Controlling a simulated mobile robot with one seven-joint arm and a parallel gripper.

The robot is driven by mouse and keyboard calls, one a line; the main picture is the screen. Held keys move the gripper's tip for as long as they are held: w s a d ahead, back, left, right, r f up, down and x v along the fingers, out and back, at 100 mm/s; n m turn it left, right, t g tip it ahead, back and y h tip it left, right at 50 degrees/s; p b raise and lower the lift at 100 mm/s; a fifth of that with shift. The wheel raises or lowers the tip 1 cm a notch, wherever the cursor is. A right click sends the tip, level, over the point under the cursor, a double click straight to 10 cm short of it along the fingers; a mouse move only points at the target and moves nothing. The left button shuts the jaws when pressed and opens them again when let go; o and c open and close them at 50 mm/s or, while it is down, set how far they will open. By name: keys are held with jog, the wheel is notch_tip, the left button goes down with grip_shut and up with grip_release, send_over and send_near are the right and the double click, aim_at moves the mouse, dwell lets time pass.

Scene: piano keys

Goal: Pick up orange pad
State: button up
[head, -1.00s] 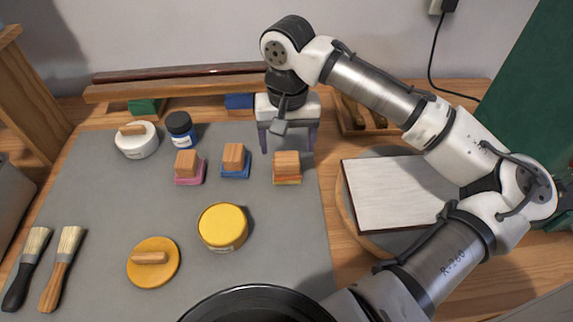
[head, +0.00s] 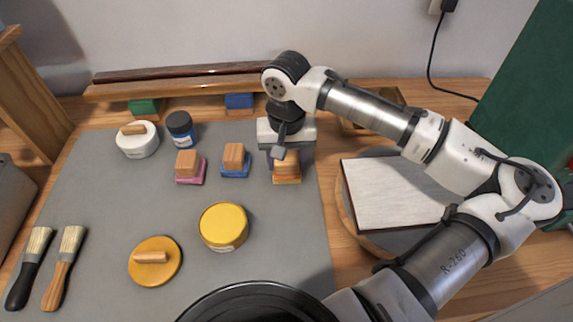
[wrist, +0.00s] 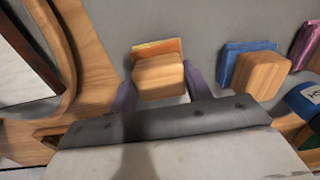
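The orange pad (head: 287,180) has a wooden block handle and lies on the grey mat (head: 280,235). In the wrist view, the orange pad (wrist: 157,47) shows behind its wooden handle. My gripper (wrist: 160,75) is open, with a purple finger on each side of the handle. Whether either finger touches it I cannot tell. In the head view my gripper (head: 287,158) is low over the pad and hides the handle's upper part. Its fingertips are mostly hidden there.
A blue pad (head: 236,171) and a pink pad (head: 190,178) stand to the left. A round board with a white panel (head: 395,190) lies right. A wooden rail (head: 185,90) runs behind; the mat's middle left is clear.

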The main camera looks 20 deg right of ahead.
aim_at(287, 158)
jog(key=c, duration=0.3)
jog(key=shift+r, duration=0.15)
jog(key=shift+c, duration=0.2)
notch_tip(287, 158, up, 20)
jog(key=o, duration=0.5)
jog(key=shift+c, duration=1.6)
jog(key=shift+f, duration=0.2)
